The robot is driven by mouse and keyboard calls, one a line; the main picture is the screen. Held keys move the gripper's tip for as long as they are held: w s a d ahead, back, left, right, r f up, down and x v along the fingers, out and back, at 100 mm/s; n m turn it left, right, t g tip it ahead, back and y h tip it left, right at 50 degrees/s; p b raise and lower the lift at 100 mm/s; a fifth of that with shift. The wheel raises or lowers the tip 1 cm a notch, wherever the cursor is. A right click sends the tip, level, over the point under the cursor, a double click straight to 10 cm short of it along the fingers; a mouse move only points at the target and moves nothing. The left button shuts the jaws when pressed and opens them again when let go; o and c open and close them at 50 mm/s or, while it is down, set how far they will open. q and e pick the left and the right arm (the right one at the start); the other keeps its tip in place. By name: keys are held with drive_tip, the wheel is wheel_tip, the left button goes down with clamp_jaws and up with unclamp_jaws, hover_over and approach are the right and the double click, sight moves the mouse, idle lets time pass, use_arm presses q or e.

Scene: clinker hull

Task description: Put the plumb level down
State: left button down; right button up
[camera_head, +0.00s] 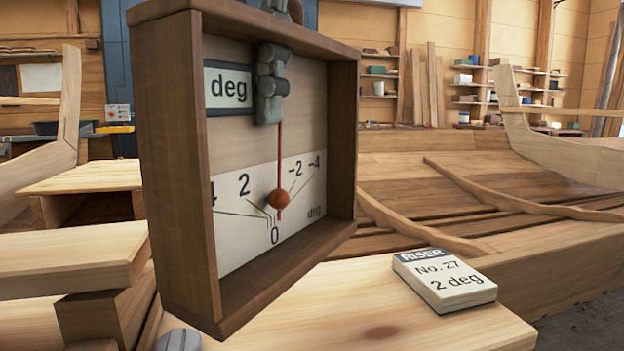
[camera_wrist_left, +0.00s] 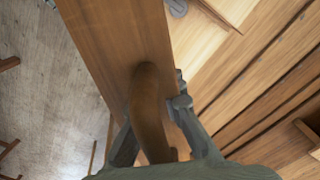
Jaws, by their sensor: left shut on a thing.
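The plumb level (camera_head: 180,170) is a dark wooden box frame with a pale dial, large and close in the head view. Its red needle with an orange bob hangs near the 0 mark. A "deg" window is at its upper left, partly covered. My left gripper (camera_head: 272,70) is at the level's top. In the left wrist view, its fingers (camera_wrist_left: 160,135) are shut on the level's brown curved handle (camera_wrist_left: 147,95). I cannot tell whether the level's lower edge touches the bench top (camera_head: 400,315). My right gripper is not in view.
A riser block (camera_head: 445,280), marked "No. 27, 2 deg", lies on the bench right of the level. Stacked timbers (camera_head: 75,255) are at the left. The planked hull (camera_head: 480,190) lies behind. A grey rounded thing (camera_head: 178,341) is at the bottom edge. Bench around the riser is clear.

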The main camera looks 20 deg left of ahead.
use_arm(q)
hover_over(311, 226)
wheel_tip(311, 226, down, 4)
drive_tip(key=shift+f, duration=2)
drive_tip(key=shift+f, duration=0.15)
drive_tip(key=c, duration=1.6)
unclamp_jaws()
drive_tip(key=shift+c, duration=0.2)
wheel_tip(311, 226, up, 12)
drive_tip(key=shift+f, duration=0.2)
drive_tip(key=shift+o, duration=0.4)
drive_tip(key=shift+a+r, duration=0.1)
drive_tip(key=shift+r, duration=0.25)
